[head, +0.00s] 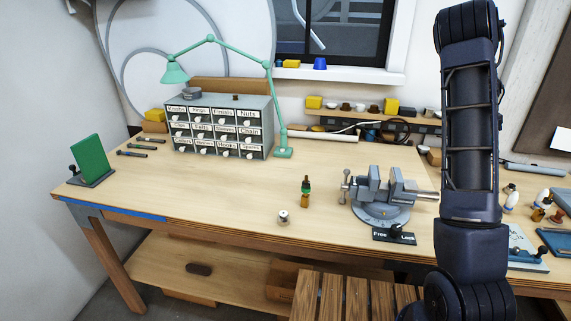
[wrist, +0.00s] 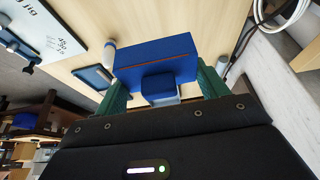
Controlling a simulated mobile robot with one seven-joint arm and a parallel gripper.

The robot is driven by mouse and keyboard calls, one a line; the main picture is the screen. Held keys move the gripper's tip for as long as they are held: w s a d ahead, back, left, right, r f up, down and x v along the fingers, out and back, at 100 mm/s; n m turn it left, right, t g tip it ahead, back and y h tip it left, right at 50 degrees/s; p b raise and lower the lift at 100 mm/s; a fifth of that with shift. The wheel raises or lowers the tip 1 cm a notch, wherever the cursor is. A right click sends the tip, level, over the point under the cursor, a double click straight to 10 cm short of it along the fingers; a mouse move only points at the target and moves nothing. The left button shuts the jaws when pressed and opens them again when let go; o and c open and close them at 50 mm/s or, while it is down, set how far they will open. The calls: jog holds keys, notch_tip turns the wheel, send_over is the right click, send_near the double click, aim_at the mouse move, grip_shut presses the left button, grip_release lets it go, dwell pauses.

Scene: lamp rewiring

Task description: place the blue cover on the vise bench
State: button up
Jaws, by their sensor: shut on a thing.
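The blue cover (wrist: 155,55), a box-like blue piece with a thin orange line along its edge, is between the green fingers of my gripper (wrist: 162,84) in the wrist view. My gripper is shut on it, above a pale wooden top. A smaller blue part shows just below the cover, between the fingers. In the head view my dark arm stands at the right, and the gripper and cover are out of sight. The vise bench (head: 240,205) is a light wooden table across the head view, with a grey vise (head: 383,195) at its right part.
A small bottle (head: 305,191) and a small round jar (head: 283,217) stand left of the vise. A labelled drawer cabinet (head: 222,126) and a green lamp (head: 283,152) stand at the back. A green panel (head: 88,158) is at the far left. The front left of the bench is clear.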

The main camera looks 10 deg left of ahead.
jog(key=s+a+r, duration=0.1)
jog(key=a+r, duration=0.1)
jog(key=a, duration=4.1)
notch_tip(320, 180, up, 2)
send_over(292, 197)
jog(key=a, duration=0.2)
jog(key=f, duration=1.8)
jog(key=shift+d+f, duration=0.2)
jog(key=shift+f, duration=0.2)
jog(key=o, duration=0.6)
jog(key=shift+f, duration=0.1)
jog(key=shift+c, duration=0.2)
jog(key=o, duration=0.4)
jog(key=shift+o, duration=0.2)
